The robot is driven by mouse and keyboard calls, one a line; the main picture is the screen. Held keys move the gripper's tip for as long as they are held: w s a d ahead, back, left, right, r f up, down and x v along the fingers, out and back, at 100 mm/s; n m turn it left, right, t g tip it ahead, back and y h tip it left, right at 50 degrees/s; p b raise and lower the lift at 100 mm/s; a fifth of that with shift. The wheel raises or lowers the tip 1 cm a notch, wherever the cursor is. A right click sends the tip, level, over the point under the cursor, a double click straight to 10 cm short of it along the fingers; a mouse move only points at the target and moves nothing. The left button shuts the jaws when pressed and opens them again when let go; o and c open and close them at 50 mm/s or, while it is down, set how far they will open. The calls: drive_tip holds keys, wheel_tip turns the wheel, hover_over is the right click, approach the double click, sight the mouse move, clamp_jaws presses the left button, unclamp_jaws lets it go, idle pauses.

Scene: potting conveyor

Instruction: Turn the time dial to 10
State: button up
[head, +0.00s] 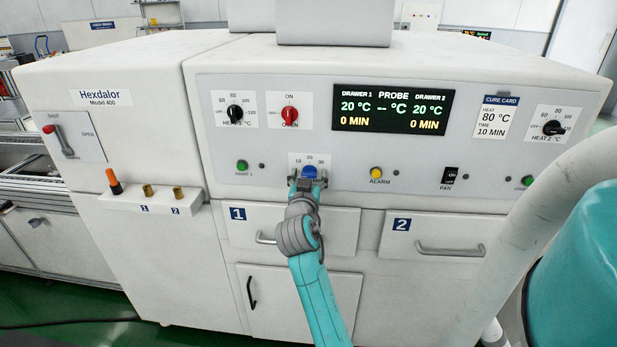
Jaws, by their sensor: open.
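The time dial (310,172) is a blue knob on a white scale plate (310,160) low in the middle of the oven's control panel. Marks reading about 10, 20 and 30 show above it; its pointer direction is too small to tell. My gripper (309,183) is open, with its fingers at either side of the blue dial. I cannot tell whether they touch it. The display (392,110) reads 20 °C and 0 MIN for both drawers. The cure card (494,116) reads heat 80 °C, time 10 MIN.
Black heat dials (235,112) and (553,128), a red oven knob (290,114), green buttons (242,166), a yellow alarm lamp (376,173) and a fan switch (449,175) share the panel. Drawers 1 (335,226) and 2 (470,232) are below, shut.

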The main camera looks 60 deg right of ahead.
drive_tip(key=c, duration=1.1)
drive_tip(key=shift+c, duration=0.2)
drive_tip(key=m, duration=0.4)
drive_tip(key=shift+s+m, duration=0.1)
drive_tip(key=shift+m, duration=2.2)
drive_tip(key=o, duration=1.1)
drive_tip(key=shift+o, duration=0.2)
